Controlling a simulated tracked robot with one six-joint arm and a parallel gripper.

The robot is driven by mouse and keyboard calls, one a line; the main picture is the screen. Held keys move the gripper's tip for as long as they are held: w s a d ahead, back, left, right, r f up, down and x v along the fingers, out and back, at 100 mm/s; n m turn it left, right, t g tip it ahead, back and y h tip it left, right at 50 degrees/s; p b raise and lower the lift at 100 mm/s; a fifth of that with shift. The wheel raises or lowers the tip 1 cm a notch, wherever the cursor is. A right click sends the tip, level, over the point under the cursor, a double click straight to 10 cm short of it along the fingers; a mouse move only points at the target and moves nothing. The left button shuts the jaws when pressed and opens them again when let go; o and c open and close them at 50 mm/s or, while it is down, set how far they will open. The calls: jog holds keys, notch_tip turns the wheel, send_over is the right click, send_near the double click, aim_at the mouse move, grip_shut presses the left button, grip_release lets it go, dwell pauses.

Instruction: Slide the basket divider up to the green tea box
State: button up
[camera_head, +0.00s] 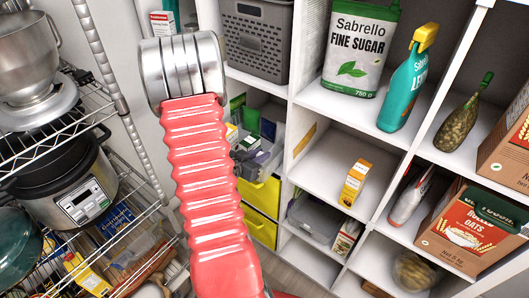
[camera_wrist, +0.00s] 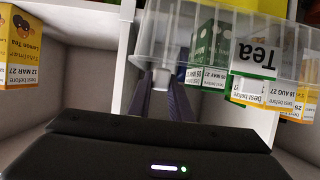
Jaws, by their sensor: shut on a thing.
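In the wrist view a clear plastic basket (camera_wrist: 175,35) holds several tea boxes, and a label on its front reads "Tea" upside down. A green box (camera_wrist: 208,60) stands in it, right of my gripper. My gripper (camera_wrist: 163,88) is at the basket's front, its dark fingers shut on a pale, narrow piece that looks like the basket divider (camera_wrist: 162,76). The rest of the divider is hard to make out through the clear plastic. The gap between divider and green box is hard to judge. In the head view my arm hides the gripper.
A yellow lemon tea box (camera_wrist: 17,50) stands left of the basket in the wrist view. Yellow boxes (camera_wrist: 262,94) sit in the basket's right part. The head view shows a wire rack with a cooker (camera_head: 65,185) at left and white shelving with a sugar bag (camera_head: 360,50) at right.

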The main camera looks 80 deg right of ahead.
jog(key=shift+w+d, duration=0.25)
jog(key=shift+w, duration=0.4)
jog(key=shift+w+d, duration=0.25)
jog(key=shift+w, duration=0.45)
jog(key=shift+w+d, duration=0.25)
jog(key=shift+w, duration=0.4)
jog(key=o, duration=0.9)
jog(key=shift+v, duration=3)
jog(key=v, duration=1.4)
jog(key=shift+f, duration=0.1)
jog(key=shift+d, duration=0.1)
jog(key=shift+s, duration=0.1)
